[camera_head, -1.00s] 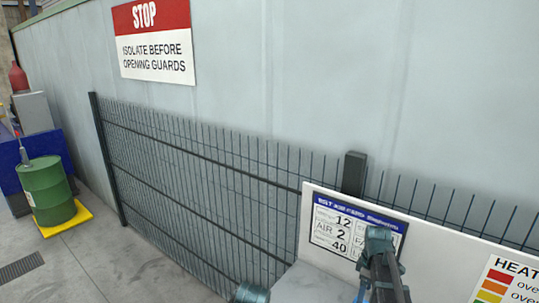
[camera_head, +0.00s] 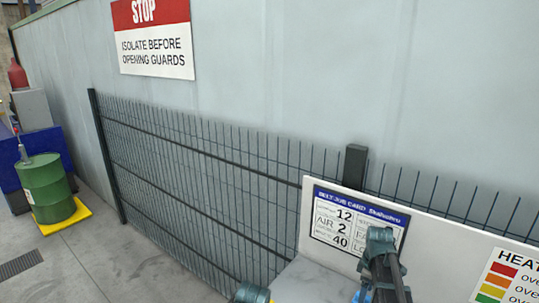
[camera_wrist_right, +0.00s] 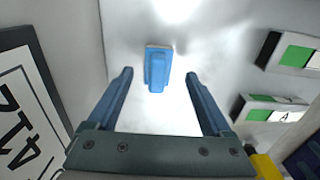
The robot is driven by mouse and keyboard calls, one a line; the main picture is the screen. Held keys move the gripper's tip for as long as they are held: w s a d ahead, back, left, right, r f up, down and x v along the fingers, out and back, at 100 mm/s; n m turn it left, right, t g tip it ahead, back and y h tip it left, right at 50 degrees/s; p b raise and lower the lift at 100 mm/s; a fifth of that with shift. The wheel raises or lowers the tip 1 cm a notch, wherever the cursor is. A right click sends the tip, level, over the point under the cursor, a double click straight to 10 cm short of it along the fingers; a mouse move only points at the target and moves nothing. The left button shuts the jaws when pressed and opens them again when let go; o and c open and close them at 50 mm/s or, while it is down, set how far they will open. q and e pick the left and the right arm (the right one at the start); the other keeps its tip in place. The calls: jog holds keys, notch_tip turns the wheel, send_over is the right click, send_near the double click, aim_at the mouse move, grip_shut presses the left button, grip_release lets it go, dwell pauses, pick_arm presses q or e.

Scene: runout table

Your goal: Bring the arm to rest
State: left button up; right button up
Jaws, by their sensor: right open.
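My right gripper (camera_wrist_right: 159,76) is open in the right wrist view, with its two blue fingers apart and nothing held between them. A small blue piece with a raised, narrower part (camera_wrist_right: 157,70) sits on the pale surface ahead of the fingers, apart from both. In the head view, a dark teal arm part of mine (camera_head: 382,262) stands in front of the job card, at the lower right. Another teal arm part of mine (camera_head: 251,293) shows at the bottom edge. No gripper fingers can be made out in the head view, and my left gripper is not visible.
A white panel with a job card (camera_head: 357,222) and a heat chart (camera_head: 510,280) stands close behind my arm. A mesh fence (camera_head: 200,165) runs along the wall. A green drum (camera_head: 47,190) is far left. Two green-and-white blocks (camera_wrist_right: 295,52) (camera_wrist_right: 272,108) lie right in the wrist view.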

jog(key=s+d, duration=0.1)
jog(key=s, duration=0.4)
jog(key=s+d, duration=0.2)
jog(key=s, duration=0.2)
jog(key=s+d+r+p, duration=0.1)
jog(key=s, duration=0.4)
jog(key=shift+s+d+r, duration=0.1)
jog(key=shift+s+d, duration=0.1)
jog(key=shift+s, duration=0.15)
jog(key=shift+a, duration=0.1)
